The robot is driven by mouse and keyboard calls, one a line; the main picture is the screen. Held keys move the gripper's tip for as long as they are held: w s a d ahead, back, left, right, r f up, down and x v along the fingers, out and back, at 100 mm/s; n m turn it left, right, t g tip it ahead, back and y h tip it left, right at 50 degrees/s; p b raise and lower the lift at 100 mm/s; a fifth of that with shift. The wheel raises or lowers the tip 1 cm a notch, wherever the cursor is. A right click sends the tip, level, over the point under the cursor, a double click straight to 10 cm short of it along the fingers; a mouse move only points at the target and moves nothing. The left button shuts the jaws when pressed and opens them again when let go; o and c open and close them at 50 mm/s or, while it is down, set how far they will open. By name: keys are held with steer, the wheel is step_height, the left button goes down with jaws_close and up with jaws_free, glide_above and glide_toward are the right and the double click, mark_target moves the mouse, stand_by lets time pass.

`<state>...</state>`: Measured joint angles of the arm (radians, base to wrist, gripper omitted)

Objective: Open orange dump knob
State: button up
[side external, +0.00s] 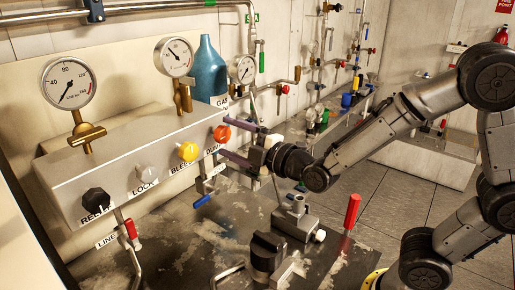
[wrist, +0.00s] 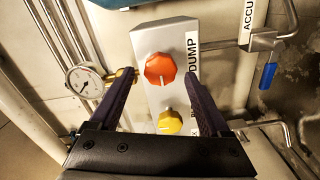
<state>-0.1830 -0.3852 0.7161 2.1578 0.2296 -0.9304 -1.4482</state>
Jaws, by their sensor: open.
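The orange dump knob (side external: 222,133) is on the right end of the grey valve box's front face. In the wrist view the orange knob (wrist: 160,66) sits beside the DUMP label, with a white mark on its lower part. My gripper (side external: 227,138) is open, with its dark purple fingers near the right end of the box. In the wrist view my gripper (wrist: 161,73) has one finger on each side of the orange knob, with visible gaps on both sides. I cannot tell how far the fingertips are from the box face.
The yellow knob (side external: 187,151), white knob (side external: 146,172) and black knob (side external: 96,201) are in a row left of the orange one. Gauges and a blue bottle (side external: 207,69) stand above and behind. A blue-handled valve (wrist: 268,76) is right of the box in the wrist view.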

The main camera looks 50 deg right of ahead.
steer(key=s, duration=1.2)
steer(key=shift+s, duration=0.1)
steer(key=d+r+m+h, duration=0.1)
steer(key=d+r+m, duration=0.15)
steer(key=r, duration=0.25)
steer(key=s+d+f+m+g+y, duration=0.1)
steer(key=s+f+m+g, duration=0.9)
steer(key=s+m+g, duration=0.2)
steer(key=s, duration=0.2)
steer(key=shift+s+d, duration=0.2)
steer(key=shift+s, duration=0.2)
